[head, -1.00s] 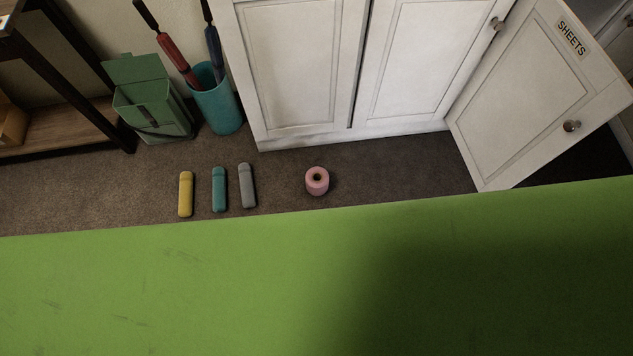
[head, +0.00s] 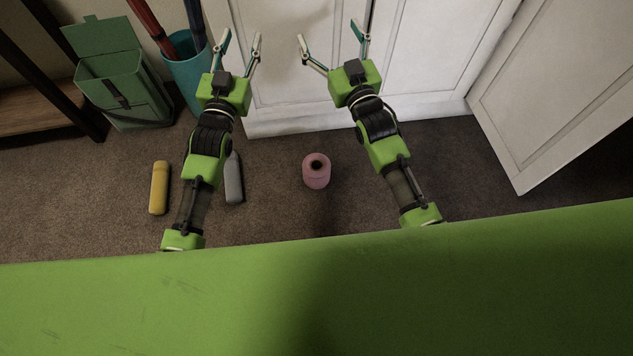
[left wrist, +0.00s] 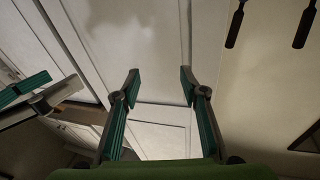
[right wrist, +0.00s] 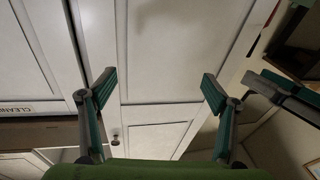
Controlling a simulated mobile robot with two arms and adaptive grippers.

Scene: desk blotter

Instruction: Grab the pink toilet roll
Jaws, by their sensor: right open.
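The pink toilet roll (head: 316,176) stands upright on the brown carpet in the head view, between my two arms and in front of the white cabinet. My left gripper (head: 240,42) is open and empty, up and to the left of the roll. My right gripper (head: 333,46) is open and empty, above the roll in the picture. In the left wrist view the left fingers (left wrist: 160,88) are spread with only cabinet panels beyond. In the right wrist view the right fingers (right wrist: 158,88) are also spread on nothing. The roll is in neither wrist view.
The white cabinet (head: 300,95) stands behind the roll, with an open door (head: 545,95) at right. A yellow bottle (head: 159,188) and a grey bottle (head: 233,180) lie near my left arm. A green bin (head: 122,88) and teal holder (head: 188,78) stand at left.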

